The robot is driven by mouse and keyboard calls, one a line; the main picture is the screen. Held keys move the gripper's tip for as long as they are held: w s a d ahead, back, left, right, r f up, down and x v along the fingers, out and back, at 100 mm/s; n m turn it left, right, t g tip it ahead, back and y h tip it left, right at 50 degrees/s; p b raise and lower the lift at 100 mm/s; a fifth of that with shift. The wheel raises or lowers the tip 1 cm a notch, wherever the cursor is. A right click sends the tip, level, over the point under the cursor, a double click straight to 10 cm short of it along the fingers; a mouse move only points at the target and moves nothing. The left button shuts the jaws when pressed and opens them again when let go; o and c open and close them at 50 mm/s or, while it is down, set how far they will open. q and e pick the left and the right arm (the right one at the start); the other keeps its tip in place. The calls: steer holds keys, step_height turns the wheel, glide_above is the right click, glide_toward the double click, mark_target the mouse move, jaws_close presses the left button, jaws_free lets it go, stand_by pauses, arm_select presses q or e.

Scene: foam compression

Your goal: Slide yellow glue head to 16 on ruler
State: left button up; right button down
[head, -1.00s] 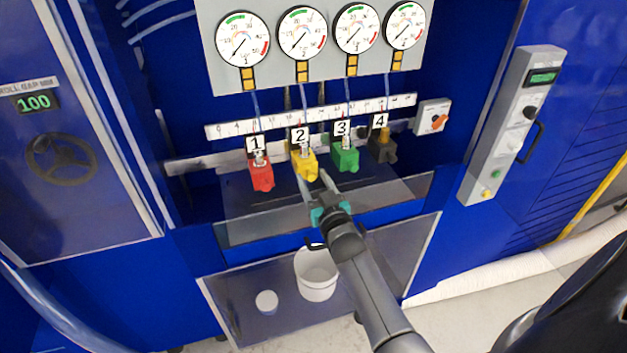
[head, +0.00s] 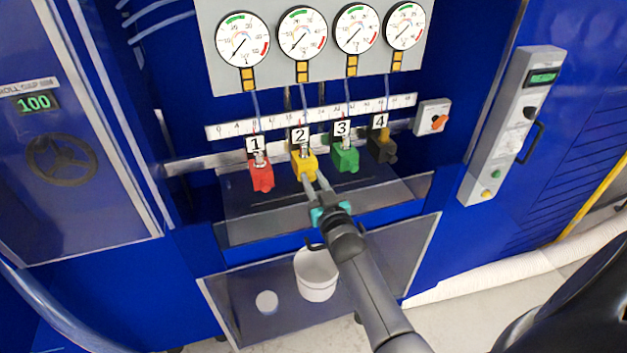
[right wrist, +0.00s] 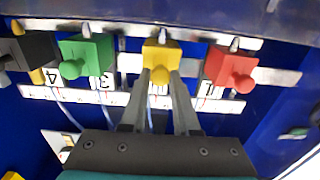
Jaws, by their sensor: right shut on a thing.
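The yellow glue head (head: 304,165) hangs under label 2 on the rail, between the red glue head (head: 261,174) and the green glue head (head: 345,157). The white ruler (head: 365,112) runs above the heads. Its numbers near label 2 are too small to read surely. My right gripper (head: 314,180) reaches up from below and is shut on the yellow head. In the right wrist view its two fingers (right wrist: 161,78) close on the round knob at the yellow head's front (right wrist: 162,56). My left gripper is not in view.
The black glue head (head: 382,148) sits at the far right of the rail. Gaps separate yellow from red and green. Pressure gauges (head: 302,34) are above. A white bucket (head: 317,276) stands below. A switch box (head: 432,118) is right of the ruler.

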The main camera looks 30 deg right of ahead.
stand_by(0.9)
steer(key=shift+w+a, duration=0.15)
steer(key=shift+a, duration=0.5)
steer(key=shift+w+a, duration=0.15)
steer(key=shift+a, duration=0.5)
steer(key=c, duration=0.7)
jaws_free()
steer(key=shift+d, duration=0.1)
steer(key=shift+s, duration=0.1)
steer(key=v, duration=1.5)
steer(key=shift+s, duration=0.1)
